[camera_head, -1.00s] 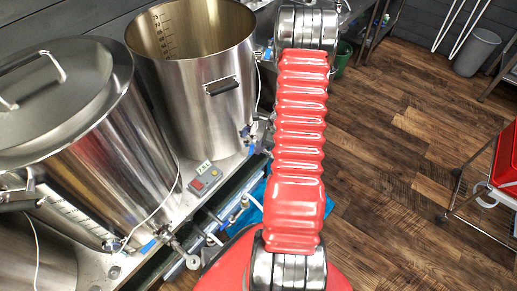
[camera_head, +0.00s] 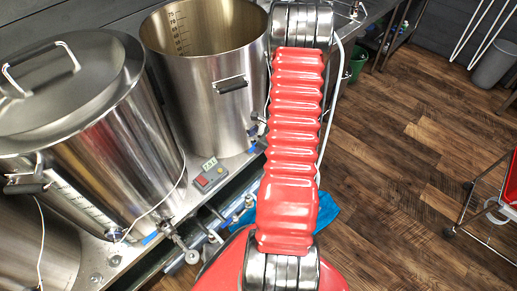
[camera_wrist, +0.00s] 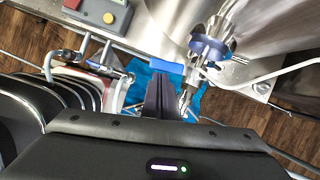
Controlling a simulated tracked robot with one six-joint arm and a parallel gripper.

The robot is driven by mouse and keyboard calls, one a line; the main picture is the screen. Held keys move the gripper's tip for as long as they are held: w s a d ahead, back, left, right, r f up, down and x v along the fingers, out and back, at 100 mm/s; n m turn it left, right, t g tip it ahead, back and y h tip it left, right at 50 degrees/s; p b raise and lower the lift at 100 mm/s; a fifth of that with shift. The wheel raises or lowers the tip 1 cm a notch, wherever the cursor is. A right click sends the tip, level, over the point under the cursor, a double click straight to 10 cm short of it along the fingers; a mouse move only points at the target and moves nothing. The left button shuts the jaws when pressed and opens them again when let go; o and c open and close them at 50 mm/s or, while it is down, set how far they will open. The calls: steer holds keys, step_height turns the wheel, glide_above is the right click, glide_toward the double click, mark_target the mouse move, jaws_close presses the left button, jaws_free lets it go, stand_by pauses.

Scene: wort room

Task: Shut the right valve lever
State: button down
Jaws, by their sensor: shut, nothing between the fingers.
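The right pot (camera_head: 205,90) is an open steel kettle. Its valve (camera_wrist: 208,45), a steel fitting with a blue ring, shows in the wrist view. A blue lever handle (camera_wrist: 168,66) lies to its left, just beyond my fingertips; whether they touch it I cannot tell. In the head view my red arm covers much of that valve, and a bit of blue handle (camera_head: 253,149) shows beside it. My gripper (camera_wrist: 165,90) is shut and empty, and it is hidden in the head view.
The lidded left pot (camera_head: 90,130) has its own valve (camera_head: 180,245). A control box (camera_head: 211,176) stands between the pots on the bench. Pipes (camera_wrist: 85,60) run left of my fingers. A blue cloth (camera_head: 327,210) lies on the floor. The wooden floor at right is largely open.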

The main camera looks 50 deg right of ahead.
steer(key=shift+w+a, duration=0.35)
steer(key=shift+w, duration=0.3)
stand_by(0.3)
steer(key=s+r, duration=0.8)
steer(key=r, duration=0.1)
steer(key=shift+a, duration=0.25)
steer(key=shift+r, duration=0.1)
stand_by(0.8)
